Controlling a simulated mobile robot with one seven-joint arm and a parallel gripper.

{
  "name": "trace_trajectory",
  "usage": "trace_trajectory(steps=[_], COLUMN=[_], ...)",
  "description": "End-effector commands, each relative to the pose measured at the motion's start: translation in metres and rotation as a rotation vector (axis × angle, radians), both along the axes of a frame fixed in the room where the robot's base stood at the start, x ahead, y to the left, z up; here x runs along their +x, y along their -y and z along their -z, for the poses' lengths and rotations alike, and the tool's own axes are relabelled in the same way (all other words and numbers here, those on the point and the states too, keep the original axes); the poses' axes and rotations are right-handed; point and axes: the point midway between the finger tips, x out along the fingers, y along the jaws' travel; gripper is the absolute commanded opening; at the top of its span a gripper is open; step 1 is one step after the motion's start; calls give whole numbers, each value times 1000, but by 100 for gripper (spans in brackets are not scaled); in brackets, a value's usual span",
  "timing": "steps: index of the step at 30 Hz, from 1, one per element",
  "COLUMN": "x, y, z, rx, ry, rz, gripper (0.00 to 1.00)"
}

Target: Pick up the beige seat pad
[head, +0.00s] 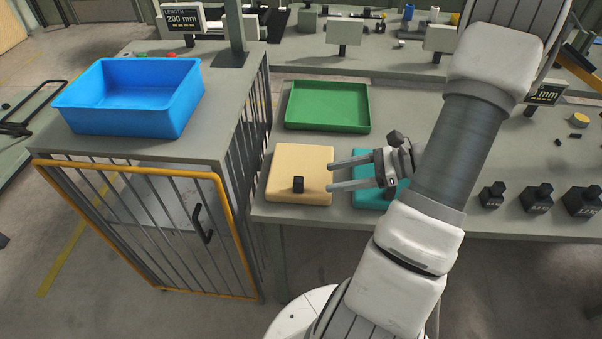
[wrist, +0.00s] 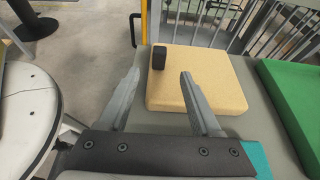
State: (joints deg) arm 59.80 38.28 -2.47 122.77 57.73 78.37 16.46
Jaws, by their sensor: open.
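The beige seat pad (head: 302,168) is a flat square lying on the grey workbench in the head view, left of the teal pad (head: 366,197).
A green tray (head: 328,122) lies behind the pad. A blue bin (head: 130,112) stands on a barred cabinet with a yellow-edged door (head: 140,167) at left. Several black weights (head: 537,199) stand at right. My arm hides part of the bench.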

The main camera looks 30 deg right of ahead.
Motion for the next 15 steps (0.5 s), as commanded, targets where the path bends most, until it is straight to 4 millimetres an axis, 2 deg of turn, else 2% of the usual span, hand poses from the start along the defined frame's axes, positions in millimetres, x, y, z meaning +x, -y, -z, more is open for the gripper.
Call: trace_trajectory(steps=[1, 6, 15], x=[6, 20, 32], y=[-10, -30, -49], z=[6, 15, 27], rx=[3, 2, 1], ry=[1, 1, 0], rz=[-3, -3, -3], gripper=[65, 65, 65])
